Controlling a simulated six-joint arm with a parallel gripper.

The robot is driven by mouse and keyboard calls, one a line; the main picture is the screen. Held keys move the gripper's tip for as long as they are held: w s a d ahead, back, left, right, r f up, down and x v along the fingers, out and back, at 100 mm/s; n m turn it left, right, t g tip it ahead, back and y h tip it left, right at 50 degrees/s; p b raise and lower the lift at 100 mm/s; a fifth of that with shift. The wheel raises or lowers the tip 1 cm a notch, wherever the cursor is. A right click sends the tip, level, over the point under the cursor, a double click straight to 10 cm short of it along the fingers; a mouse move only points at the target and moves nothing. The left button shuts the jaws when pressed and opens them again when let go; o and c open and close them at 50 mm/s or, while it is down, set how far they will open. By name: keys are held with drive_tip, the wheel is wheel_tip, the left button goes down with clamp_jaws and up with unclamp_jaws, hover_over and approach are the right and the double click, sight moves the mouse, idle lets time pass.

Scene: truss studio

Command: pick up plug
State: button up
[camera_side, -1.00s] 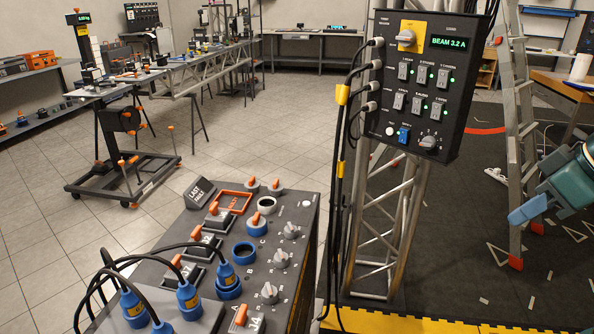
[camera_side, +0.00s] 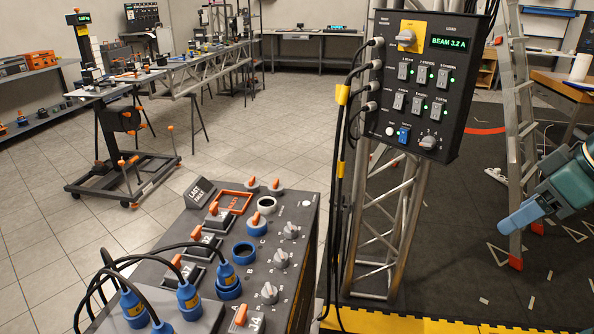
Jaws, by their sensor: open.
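One plug (camera_side: 227,279) stands upright at a blue socket on the console's face. Another plug (camera_side: 188,297) and a third plug (camera_side: 133,308) stand to its left, and one more is cut by the bottom edge. I cannot tell which one the task means. My gripper (camera_side: 512,221), with pale blue fingers, is at the far right, well away from the plugs and holding nothing visible. The gap between its fingers is hard to see from this side.
The console (camera_side: 310,225) carries an open blue socket ring (camera_side: 243,253), knobs and levers. A truss post with a control box (camera_side: 425,85) and hanging black cables stands between my gripper and the console. A ladder (camera_side: 520,120) stands close behind my gripper.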

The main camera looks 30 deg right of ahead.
drive_tip(key=w+a+r+n+y, duration=0.1)
drive_tip(key=w+a+r+n, duration=0.1)
drive_tip(key=w, duration=0.4)
drive_tip(key=w+a+r+n, duration=0.2)
drive_tip(key=w+a, duration=0.1)
drive_tip(key=w, duration=0.3)
drive_tip(key=n+g+y, duration=0.3)
drive_tip(key=n+g, duration=0.1)
drive_tip(key=n, duration=0.6)
hover_over(227, 261)
drive_tip(key=s+d, duration=0.2)
drive_tip(key=d, duration=0.2)
wheel_tip(227, 261, down, 18)
drive_tip(key=shift+w+f, duration=0.2)
drive_tip(key=shift+m, duration=0.3)
drive_tip(key=shift+x, duration=4.3)
drive_tip(key=shift+a, duration=0.1)
